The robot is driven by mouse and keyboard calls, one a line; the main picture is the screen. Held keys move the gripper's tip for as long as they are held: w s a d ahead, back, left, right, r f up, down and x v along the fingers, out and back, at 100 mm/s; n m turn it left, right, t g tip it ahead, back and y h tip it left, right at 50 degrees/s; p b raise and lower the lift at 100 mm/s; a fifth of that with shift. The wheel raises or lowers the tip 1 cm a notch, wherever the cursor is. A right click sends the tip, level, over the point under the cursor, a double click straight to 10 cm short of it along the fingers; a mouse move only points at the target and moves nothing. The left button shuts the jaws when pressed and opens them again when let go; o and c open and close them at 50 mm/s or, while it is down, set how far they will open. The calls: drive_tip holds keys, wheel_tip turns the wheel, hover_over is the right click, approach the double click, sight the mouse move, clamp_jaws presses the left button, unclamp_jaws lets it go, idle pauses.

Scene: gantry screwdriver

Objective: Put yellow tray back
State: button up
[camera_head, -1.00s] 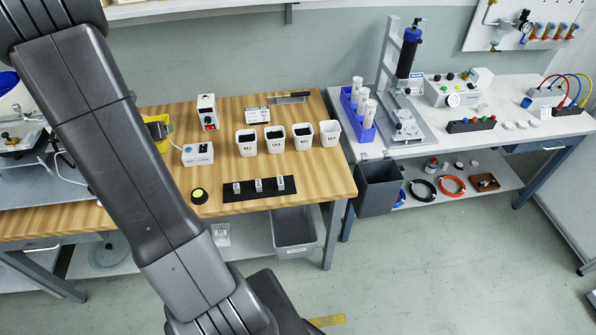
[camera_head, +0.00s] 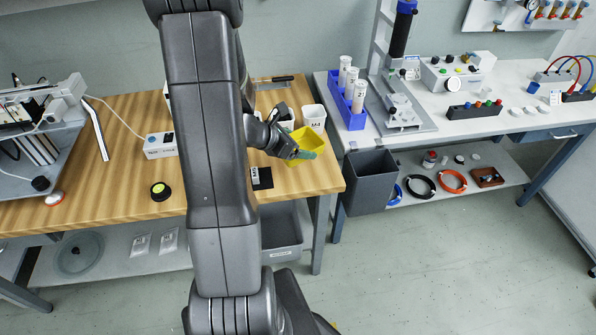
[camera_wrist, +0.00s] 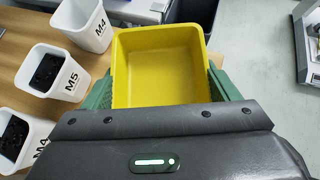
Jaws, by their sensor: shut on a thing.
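The yellow tray (camera_head: 311,141) is above the right end of the wooden bench, in front of the white cups, in the head view. My gripper (camera_head: 298,152) holds it between green fingers. In the wrist view the tray (camera_wrist: 162,62) looks empty, its open top facing the camera. The green fingers of my gripper (camera_wrist: 161,92) press on its left and right sides. I cannot tell how high the tray is above the bench.
White cups (camera_wrist: 54,72) stand close to the tray's left; some hold dark pieces. My arm hides part of the wooden bench (camera_head: 110,190). A blue rack (camera_head: 347,105) of white cylinders stands on the white bench to the right. A dark bin (camera_head: 370,180) is below.

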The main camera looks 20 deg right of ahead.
sight(298, 172)
drive_tip(key=shift+f, duration=4)
drive_tip(key=shift+f+b, duration=0.15)
drive_tip(key=shift+b, duration=0.25)
drive_tip(key=o, duration=1)
drive_tip(key=shift+r, duration=0.2)
drive_tip(key=v, duration=1.2)
